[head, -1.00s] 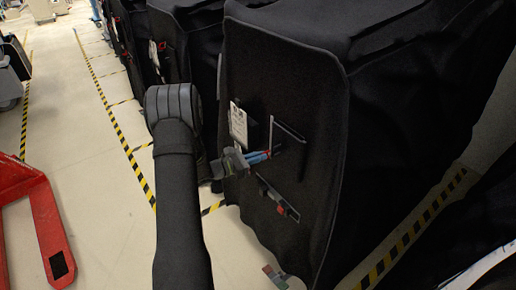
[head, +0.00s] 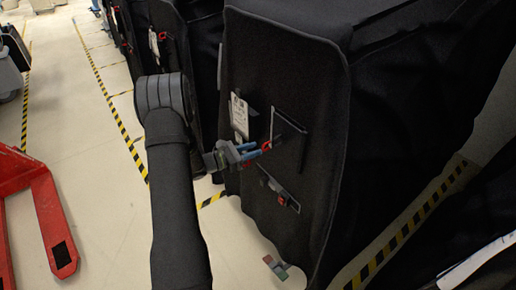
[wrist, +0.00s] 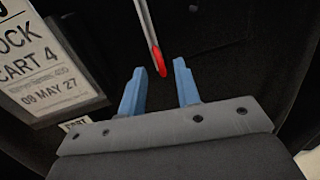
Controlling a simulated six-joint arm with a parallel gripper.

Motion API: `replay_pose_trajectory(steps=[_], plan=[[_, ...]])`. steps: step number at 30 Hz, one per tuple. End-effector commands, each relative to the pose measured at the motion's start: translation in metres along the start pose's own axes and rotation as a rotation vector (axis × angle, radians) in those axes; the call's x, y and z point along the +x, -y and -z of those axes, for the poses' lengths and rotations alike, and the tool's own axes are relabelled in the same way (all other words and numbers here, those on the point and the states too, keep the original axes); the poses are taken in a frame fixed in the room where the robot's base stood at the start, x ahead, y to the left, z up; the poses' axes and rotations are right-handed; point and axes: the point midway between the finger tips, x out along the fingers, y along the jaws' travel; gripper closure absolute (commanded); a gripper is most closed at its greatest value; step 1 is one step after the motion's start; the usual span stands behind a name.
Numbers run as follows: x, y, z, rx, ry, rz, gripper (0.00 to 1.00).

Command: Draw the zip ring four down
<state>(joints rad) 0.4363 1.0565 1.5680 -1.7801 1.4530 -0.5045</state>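The black covered cart (head: 325,100) carries a white label (head: 239,117); in the wrist view the label (wrist: 45,60) reads "CART 4". A pale strip, which looks like the zip line (wrist: 146,20), runs down the cover and ends in a red pull (wrist: 159,61). I cannot make out whether the pull is a ring. The red pull also shows in the head view (head: 267,146), just past the fingertips. My gripper (wrist: 160,75) is open, with blue fingers apart and nothing held. The pull hangs just ahead of the gap between the tips, apart from both.
Lower on the cover is a slot with a red piece (head: 282,198). A red and green piece (head: 275,267) shows at the cover's bottom edge. More covered carts (head: 185,60) stand behind. A red pallet jack (head: 45,215) is at left; the floor between is clear.

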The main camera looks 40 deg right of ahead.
Motion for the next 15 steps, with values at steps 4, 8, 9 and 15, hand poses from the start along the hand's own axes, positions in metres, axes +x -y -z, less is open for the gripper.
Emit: replay_pose_trajectory(steps=[4,8,9,15], plan=[[-0.038,-0.001,0.000,0.000,0.000,-0.006,0.70],[-0.071,-0.001,0.000,0.000,0.000,-0.005,0.70],[-0.081,-0.002,0.000,0.000,0.000,-0.006,0.70],[-0.121,-0.001,0.000,-0.001,0.000,-0.004,0.70]])
